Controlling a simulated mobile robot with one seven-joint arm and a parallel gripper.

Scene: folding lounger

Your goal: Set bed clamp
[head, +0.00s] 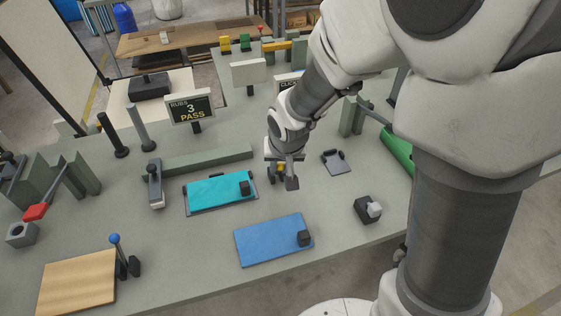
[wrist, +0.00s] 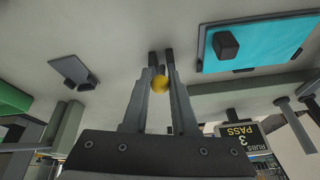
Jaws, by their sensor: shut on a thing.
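My gripper (head: 284,178) is low over the middle of the grey-green table, right of the teal board. Its fingers are closed around a small yellow ball-shaped knob (wrist: 159,84), which also shows between the fingers in the head view (head: 281,167). What the knob is attached to is hidden. I cannot tell which thing is the bed clamp. The teal board (head: 215,190) lies in a dark frame with a black block on it, also in the wrist view (wrist: 255,45). A small dark grey plate (head: 336,164) lies right of my gripper.
A blue board (head: 265,243) with a black block lies in front. A black block with a pale knob (head: 368,208) stands at right. A long green-grey rail (head: 200,158) and a "RUBS 3 PASS" sign (head: 190,108) stand behind. A wooden board (head: 78,282) lies front left.

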